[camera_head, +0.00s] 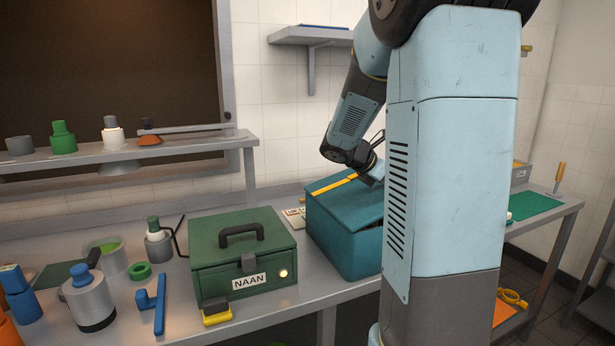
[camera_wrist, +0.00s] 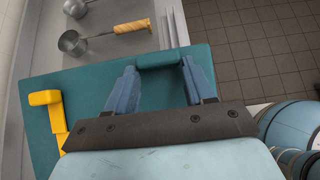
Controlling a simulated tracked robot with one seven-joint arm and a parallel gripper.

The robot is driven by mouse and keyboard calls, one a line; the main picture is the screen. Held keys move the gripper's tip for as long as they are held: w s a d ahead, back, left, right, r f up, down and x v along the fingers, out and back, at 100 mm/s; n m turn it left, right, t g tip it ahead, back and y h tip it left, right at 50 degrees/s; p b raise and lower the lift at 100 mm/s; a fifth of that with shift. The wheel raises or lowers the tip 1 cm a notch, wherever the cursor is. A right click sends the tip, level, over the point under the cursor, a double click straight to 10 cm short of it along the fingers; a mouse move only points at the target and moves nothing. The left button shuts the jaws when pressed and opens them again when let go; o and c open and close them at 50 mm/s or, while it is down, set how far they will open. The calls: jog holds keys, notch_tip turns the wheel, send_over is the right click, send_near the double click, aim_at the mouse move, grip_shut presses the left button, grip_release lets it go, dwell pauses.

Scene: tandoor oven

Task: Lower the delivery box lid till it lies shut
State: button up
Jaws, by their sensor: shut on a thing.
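The teal delivery box (camera_head: 340,246) stands on the counter, right of the green NAAN box. Its lid (camera_head: 345,200) looks slightly tilted, with a dark gap under its right part; my arm hides the rest of that side. A yellow strip (camera_head: 333,184) lies along the lid's far edge. In the wrist view the lid (camera_wrist: 95,80) fills the middle, with a yellow piece (camera_wrist: 52,112) at left. My gripper (camera_wrist: 159,66) is shut on the lid's teal handle (camera_wrist: 172,60), a finger at each end. In the head view my gripper (camera_head: 374,174) is partly hidden by my arm.
The green NAAN box (camera_head: 243,255) stands close on the left. A green mat (camera_head: 533,205) lies on the right. Ladles (camera_wrist: 75,42) show beside the box in the wrist view.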

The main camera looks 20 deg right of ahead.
jog(key=shift+d+f, duration=0.25)
jog(key=shift+f, duration=0.35)
jog(key=shift+d+f, duration=0.2)
jog(key=shift+f, duration=0.4)
jog(key=shift+d+f, duration=0.15)
jog(key=shift+f, duration=0.7)
jog(key=o, duration=0.9)
jog(key=shift+r, duration=0.1)
jog(key=shift+v, duration=2.5)
jog(key=shift+a+r, duration=0.55)
jog(key=shift+r, duration=0.35)
jog(key=shift+a+r, duration=0.5)
jog(key=shift+r, duration=0.4)
jog(key=shift+a+r, duration=0.55)
jog(key=shift+r, duration=0.35)
